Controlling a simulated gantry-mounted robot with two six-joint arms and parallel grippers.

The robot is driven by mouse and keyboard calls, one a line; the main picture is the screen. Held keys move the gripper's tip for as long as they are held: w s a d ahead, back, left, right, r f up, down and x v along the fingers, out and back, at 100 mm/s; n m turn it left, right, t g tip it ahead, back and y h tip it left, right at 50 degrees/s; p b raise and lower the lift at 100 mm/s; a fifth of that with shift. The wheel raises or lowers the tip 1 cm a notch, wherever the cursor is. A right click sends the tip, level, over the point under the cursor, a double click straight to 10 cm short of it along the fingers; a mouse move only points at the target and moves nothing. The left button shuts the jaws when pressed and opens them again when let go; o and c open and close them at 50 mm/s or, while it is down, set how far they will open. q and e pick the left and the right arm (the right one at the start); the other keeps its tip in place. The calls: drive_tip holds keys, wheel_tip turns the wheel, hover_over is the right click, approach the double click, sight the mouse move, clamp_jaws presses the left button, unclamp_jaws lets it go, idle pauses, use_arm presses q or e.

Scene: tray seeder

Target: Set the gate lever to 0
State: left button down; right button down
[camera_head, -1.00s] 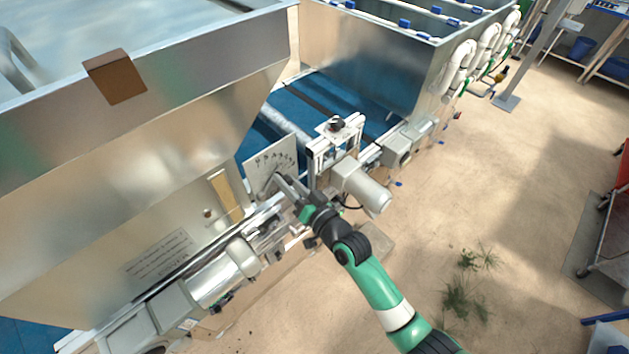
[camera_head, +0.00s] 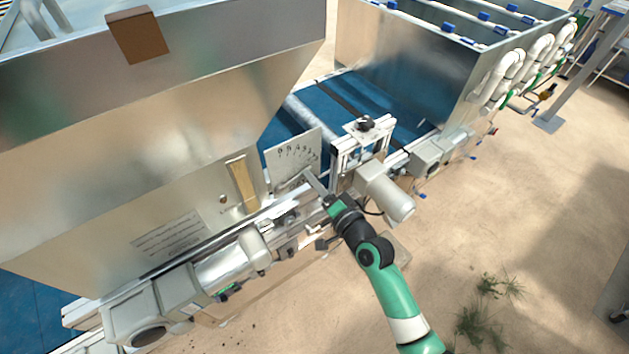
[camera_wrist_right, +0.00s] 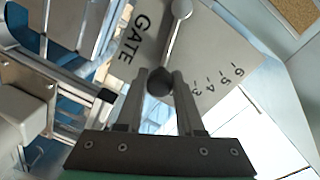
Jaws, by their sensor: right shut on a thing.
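The gate plate (camera_head: 285,158) is a pale upright panel with a curved row of dark marks, beside the metal hopper. In the right wrist view the plate (camera_wrist_right: 215,50) carries the word GATE and numbers; 6, 5, 4 and 3 can be read. The gate lever (camera_wrist_right: 177,28) runs from a round pivot at the top down to a dark knob (camera_wrist_right: 159,82). My right gripper (camera_wrist_right: 160,85) is shut on this knob; it also shows in the head view (camera_head: 309,178) at the plate's lower right. The fingers hide the lower numbers, so the exact setting cannot be read. My left gripper is out of view.
The large hopper (camera_head: 200,120) stands left of the plate. A framed bracket (camera_head: 362,150) and a pale cylindrical motor (camera_head: 385,192) sit close to the right of my gripper. A blue belt (camera_head: 345,100) runs behind. The floor at right is mostly open.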

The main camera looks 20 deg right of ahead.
drive_tip(key=shift+f, duration=0.2)
drive_tip(key=c, duration=0.6)
unclamp_jaws()
drive_tip(key=shift+o, duration=0.2)
drive_tip(key=shift+r, duration=0.1)
drive_tip(key=s+d+p, duration=0.1)
drive_tip(key=s+p, duration=0.1)
drive_tip(key=s, duration=0.9)
drive_tip(key=shift+s+d+r, duration=0.25)
drive_tip(key=shift+d+r, duration=0.05)
